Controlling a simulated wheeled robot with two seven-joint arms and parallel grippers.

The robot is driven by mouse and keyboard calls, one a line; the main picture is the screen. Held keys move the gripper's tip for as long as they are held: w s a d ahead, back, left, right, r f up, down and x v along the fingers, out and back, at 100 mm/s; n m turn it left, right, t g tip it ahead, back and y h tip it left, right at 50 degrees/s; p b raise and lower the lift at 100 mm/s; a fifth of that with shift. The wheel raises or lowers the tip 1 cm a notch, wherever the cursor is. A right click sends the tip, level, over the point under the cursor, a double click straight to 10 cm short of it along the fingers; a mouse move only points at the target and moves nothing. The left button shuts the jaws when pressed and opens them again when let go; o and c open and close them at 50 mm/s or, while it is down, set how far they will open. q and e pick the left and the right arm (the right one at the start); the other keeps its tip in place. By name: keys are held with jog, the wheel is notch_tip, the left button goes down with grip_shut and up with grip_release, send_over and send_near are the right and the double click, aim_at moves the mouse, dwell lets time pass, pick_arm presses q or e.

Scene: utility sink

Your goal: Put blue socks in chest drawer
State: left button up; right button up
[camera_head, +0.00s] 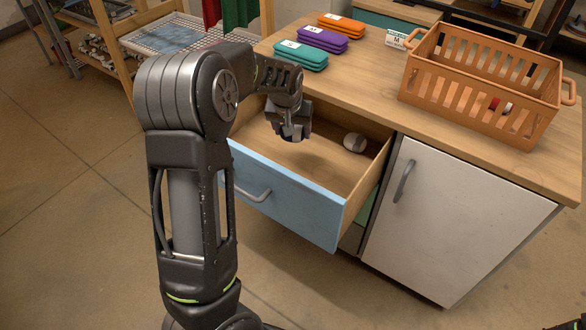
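The chest drawer (285,208) has a light blue front with a grey handle and stands open, pulled out from the wooden-topped chest. A small round pale item with a dark band (354,143) lies inside it near the back right; I cannot tell what it is. My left gripper (292,136) points down over the open drawer, and its own dark body hides the space between its fingers. I cannot tell whether it is open or holds something. I can make out no blue socks in this view.
On the chest top (375,75) lie teal (300,57), purple (322,40) and orange (342,26) folded stacks with labels. An orange slatted basket (480,90) holds small red and white items. A white cabinet door (450,225) is shut. A rack (165,35) stands back left.

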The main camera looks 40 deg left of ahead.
pick_arm(q)
jog(key=shift+s+d, duration=0.1)
jog(key=shift+f, duration=0.2)
notch_tip(320, 180, down, 6)
jog(key=shift+b, duration=0.5)
jog(key=shift+f, duration=0.1)
jog(key=shift+f+b, duration=0.35)
jog(key=shift+f, duration=1.4)
jog(key=shift+f, duration=0.2)
jog(key=o, duration=1.4)
